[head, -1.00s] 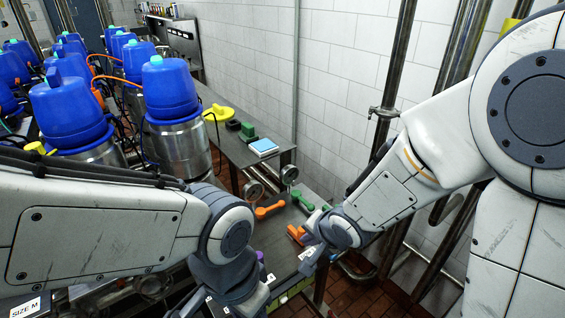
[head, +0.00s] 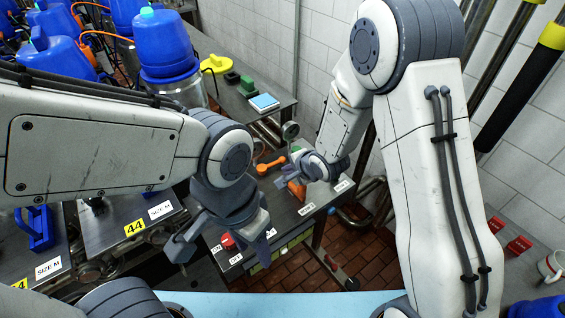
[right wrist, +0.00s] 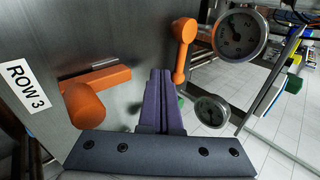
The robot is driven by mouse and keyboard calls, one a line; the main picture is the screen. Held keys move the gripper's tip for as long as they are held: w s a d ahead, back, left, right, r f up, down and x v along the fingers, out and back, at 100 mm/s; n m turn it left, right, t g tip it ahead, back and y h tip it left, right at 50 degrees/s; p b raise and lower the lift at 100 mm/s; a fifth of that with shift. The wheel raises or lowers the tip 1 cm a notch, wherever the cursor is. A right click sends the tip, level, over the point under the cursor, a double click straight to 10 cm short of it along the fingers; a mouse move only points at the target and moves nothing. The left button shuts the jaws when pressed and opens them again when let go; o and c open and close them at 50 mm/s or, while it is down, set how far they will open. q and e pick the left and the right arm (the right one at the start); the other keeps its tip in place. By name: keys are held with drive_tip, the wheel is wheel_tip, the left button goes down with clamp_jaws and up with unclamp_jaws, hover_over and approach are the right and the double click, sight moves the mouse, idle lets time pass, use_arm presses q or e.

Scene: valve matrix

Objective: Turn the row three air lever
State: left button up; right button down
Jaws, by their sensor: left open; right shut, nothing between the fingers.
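An orange lever (right wrist: 96,79) with a round end is mounted beside a label reading ROW 3 (right wrist: 28,86) in the right wrist view. It also shows in the head view (head: 297,191), partly hidden by my right gripper (head: 292,176). In the right wrist view my right gripper (right wrist: 161,102) is shut and empty, its fingers just right of this lever with a visible gap. A second orange lever (right wrist: 181,52) stands beyond the fingers. Which lever is for air I cannot tell. My left gripper (head: 222,252) is open and empty near a red knob (head: 227,240).
Two round gauges (right wrist: 239,36) (right wrist: 211,111) stand right of the levers. A green part (right wrist: 181,100) is mostly hidden behind the fingers. Blue-topped drums (head: 167,45) stand left, and a side table (head: 235,100) stands behind. Brick floor (head: 290,262) lies below the panel.

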sight(278, 163)
use_arm(q)
drive_tip(key=shift+r+p, duration=0.35)
drive_tip(key=shift+r, duration=0.4)
use_arm(e)
drive_tip(key=shift+w+a+f, duration=0.1)
drive_tip(key=shift+w+a, duration=0.3)
drive_tip(key=shift+w, duration=0.15)
drive_tip(key=shift+w+a+f, duration=0.1)
drive_tip(key=shift+w+a, duration=0.25)
drive_tip(key=shift+w, duration=0.2)
drive_tip(key=shift+w+a, duration=0.1)
drive_tip(key=shift+w, duration=0.55)
use_arm(q)
drive_tip(key=shift+w+d+r, duration=0.1)
drive_tip(key=shift+w+r, duration=0.05)
drive_tip(key=shift+r, duration=0.1)
use_arm(e)
drive_tip(key=shift+s+a, duration=0.1)
drive_tip(key=shift+a, duration=0.1)
drive_tip(key=shift+d, duration=0.1)
